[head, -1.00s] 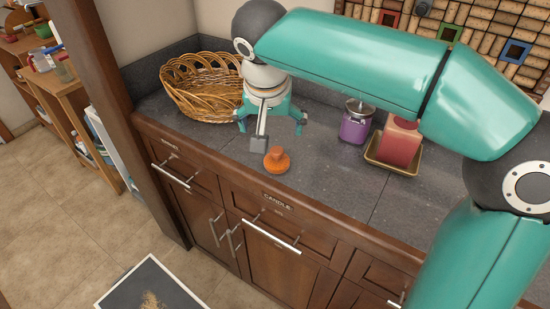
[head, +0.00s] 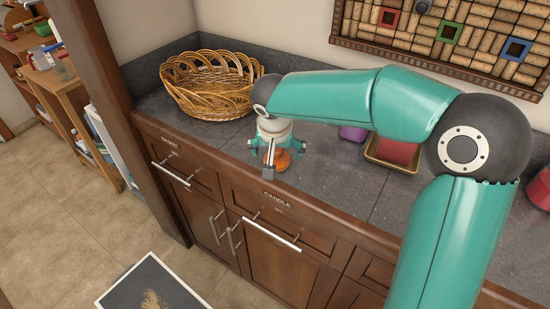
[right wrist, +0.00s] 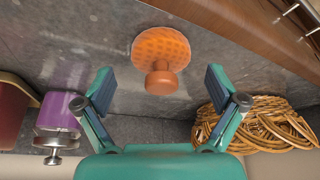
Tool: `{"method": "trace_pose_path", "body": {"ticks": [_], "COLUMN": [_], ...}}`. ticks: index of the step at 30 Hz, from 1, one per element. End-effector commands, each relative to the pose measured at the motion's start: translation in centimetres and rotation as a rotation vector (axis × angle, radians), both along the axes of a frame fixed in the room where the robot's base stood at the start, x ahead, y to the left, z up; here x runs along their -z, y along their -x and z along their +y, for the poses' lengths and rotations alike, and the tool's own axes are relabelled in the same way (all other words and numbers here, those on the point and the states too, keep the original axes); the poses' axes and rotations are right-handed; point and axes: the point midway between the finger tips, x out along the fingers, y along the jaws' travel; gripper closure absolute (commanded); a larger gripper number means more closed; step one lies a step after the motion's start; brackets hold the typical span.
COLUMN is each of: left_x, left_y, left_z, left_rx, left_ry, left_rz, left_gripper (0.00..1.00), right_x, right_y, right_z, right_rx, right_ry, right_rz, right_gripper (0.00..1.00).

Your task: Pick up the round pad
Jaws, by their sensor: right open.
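The round pad is an orange disc with a knob (right wrist: 161,50), lying on the grey counter. In the head view the pad (head: 281,161) is partly hidden behind my right gripper (head: 278,155). In the right wrist view my right gripper (right wrist: 160,90) is open and empty. Its two fingers are spread wide, and the pad's knob shows between and just beyond the fingertips, apart from both. My left gripper is in neither view.
A wicker basket (head: 205,88) stands on the counter to the left. A purple jar (head: 353,133) and a red block in a tan tray (head: 375,159) stand to the right, partly hidden by my arm. The counter's front edge is close to the pad.

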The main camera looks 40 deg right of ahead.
Motion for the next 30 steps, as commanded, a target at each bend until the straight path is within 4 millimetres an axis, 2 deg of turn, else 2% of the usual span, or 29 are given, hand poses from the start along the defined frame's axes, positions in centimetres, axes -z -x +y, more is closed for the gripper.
{"method": "trace_pose_path", "body": {"ticks": [4, 12, 14, 24, 30], "left_x": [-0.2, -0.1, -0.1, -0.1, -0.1], "left_y": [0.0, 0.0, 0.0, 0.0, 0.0], "left_z": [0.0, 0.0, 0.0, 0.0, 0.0], "left_rx": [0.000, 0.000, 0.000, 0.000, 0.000], "left_ry": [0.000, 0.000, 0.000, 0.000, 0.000], "left_rz": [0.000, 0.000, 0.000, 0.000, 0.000], "left_gripper": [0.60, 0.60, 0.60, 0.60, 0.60], "right_x": [1.6, 1.9, 1.9, 1.9, 1.9], "right_y": [-0.4, -0.5, -0.5, -0.5, -0.5], "right_z": [-0.4, -0.5, -0.5, -0.5, -0.5], "right_rx": [0.002, 0.000, 0.001, 0.001, 0.001], "right_ry": [-0.001, -0.001, -0.002, -0.001, -0.002], "right_rz": [0.003, 0.000, 0.000, 0.001, 0.000], "right_gripper": [0.05, 0.05, 0.14, 0.69, 0.69]}}
